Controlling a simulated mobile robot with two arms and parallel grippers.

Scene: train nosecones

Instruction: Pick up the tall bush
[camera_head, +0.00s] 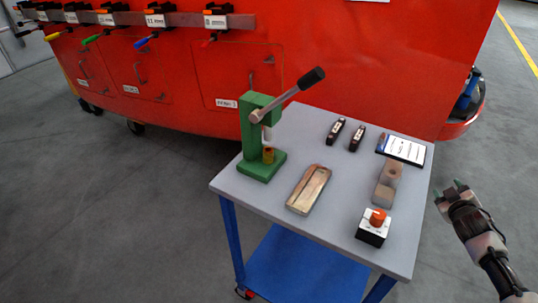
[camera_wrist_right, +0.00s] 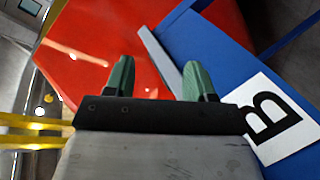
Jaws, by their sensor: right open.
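Two small brownish pieces, a farther one (camera_head: 393,170) and a nearer one (camera_head: 383,194), stand close together on the right side of the grey table top (camera_head: 330,240). The farther one looks taller. A small brass-coloured cylinder (camera_head: 268,155) stands in the green press (camera_head: 254,125). I cannot tell for certain which of these is the tall bush. My right gripper (camera_head: 450,192) is open and empty, beyond the table's right edge and apart from these pieces. Its two green fingers also show in the right wrist view (camera_wrist_right: 156,72), with nothing between them. My left gripper is not in view.
The table also holds a metal tray (camera_head: 301,205), a box with an orange knob (camera_head: 373,235), two dark tools (camera_head: 336,131) and a clipboard (camera_head: 407,150). The press lever (camera_head: 296,89) reaches up. A red train nose (camera_head: 340,60) stands behind. Floor right of the table is clear.

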